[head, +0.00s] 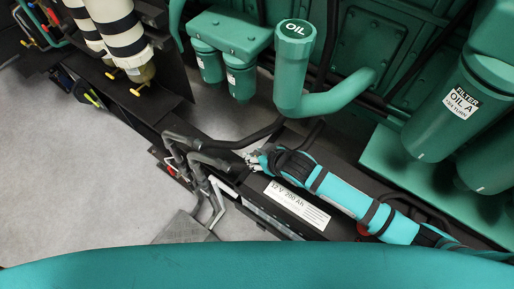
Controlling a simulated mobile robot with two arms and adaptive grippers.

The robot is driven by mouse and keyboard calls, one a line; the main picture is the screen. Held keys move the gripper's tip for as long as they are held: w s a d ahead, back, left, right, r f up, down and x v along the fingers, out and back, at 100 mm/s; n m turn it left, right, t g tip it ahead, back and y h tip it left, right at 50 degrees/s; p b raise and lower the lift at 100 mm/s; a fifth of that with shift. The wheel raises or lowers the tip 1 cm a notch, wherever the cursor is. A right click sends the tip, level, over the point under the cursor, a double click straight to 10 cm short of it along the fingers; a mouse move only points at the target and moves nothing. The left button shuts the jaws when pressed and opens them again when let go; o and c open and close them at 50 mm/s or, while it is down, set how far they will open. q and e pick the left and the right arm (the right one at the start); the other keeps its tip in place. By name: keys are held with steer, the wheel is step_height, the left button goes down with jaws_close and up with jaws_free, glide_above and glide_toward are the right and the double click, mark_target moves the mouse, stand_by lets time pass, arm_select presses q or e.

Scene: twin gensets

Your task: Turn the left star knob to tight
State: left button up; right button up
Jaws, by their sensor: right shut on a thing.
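My right gripper (254,158) comes in from the right on its teal arm, over the left end of the black battery (318,222) labelled "12 V 200 Ah". A second star knob does not show clearly. My left gripper is not in view.
Filter "OIL A" (445,125) stands at right. Grey floor (75,190) at left is open.

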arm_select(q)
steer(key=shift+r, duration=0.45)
arm_select(e)
steer(key=shift+m, duration=0.4)
steer(key=o, duration=1.1)
steer(key=shift+o, duration=0.2)
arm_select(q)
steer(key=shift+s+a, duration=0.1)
arm_select(e)
steer(key=v, duration=1.2)
steer(key=shift+a, duration=0.25)
steer(key=shift+s, duration=0.2)
